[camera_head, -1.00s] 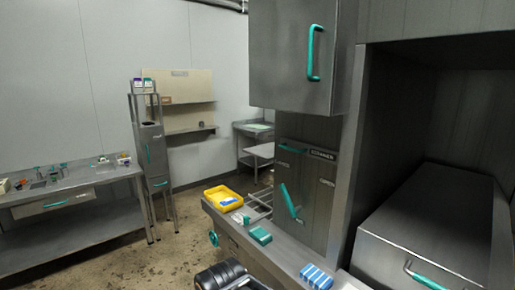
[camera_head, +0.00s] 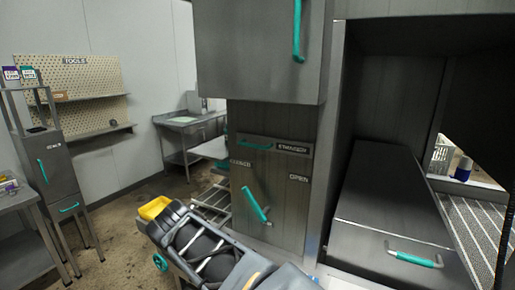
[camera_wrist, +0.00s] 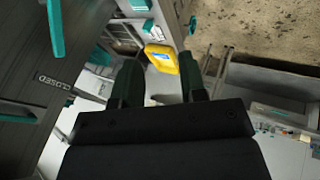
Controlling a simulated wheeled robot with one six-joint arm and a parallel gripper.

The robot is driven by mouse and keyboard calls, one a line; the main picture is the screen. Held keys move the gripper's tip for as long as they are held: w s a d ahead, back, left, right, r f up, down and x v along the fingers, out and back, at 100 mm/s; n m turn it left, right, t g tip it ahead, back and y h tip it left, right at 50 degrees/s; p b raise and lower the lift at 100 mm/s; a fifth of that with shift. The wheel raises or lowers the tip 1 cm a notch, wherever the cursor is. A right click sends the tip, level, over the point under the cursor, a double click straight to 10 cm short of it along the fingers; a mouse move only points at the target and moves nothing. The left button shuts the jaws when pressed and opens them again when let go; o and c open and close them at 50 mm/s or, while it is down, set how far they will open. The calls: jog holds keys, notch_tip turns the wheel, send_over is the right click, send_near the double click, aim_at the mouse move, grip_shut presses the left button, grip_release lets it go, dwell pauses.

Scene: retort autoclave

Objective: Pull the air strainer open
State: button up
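The air strainer is a grey metal drawer front with a "STRAINER" label (camera_head: 293,148) and a flat teal handle (camera_head: 255,145), under a large upper cabinet. It looks shut. Below it a teal lever (camera_head: 255,204) slants down to the right, between the words "CLOSED" and "OPEN". In the wrist view, the "CLOSED" marking (camera_wrist: 56,82) and a teal bar (camera_wrist: 55,28) are at the left. My gripper (camera_wrist: 160,76) has its two dark fingers apart with nothing between them, left of it the panel. In the head view my arm is low in front; its fingers cannot be made out.
A yellow tray (camera_head: 154,207) lies behind my arm and also shows beyond my fingers in the wrist view (camera_wrist: 161,58). A grey chamber with a teal handle (camera_head: 410,259) stands at the right. The upper cabinet (camera_head: 262,60) overhangs. Open floor (camera_head: 125,235) lies left.

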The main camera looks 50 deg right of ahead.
jog(key=w+d+r+h, duration=0.4)
jog(key=d+r, duration=0.3)
jog(key=d, duration=0.2)
jog(key=n+h+b, duration=0.1)
jog(key=h, duration=0.5)
send_near(254, 146)
jog(key=shift+g+h, duration=0.3)
jog(key=p+x, duration=0.2)
jog(key=x, duration=0.6)
jog(key=shift+w+d+f, duration=0.2)
jog(key=shift+d+f, duration=0.05)
jog(key=shift+p+x, duration=0.4)
jog(key=shift+x, duration=0.55)
grip_shut()
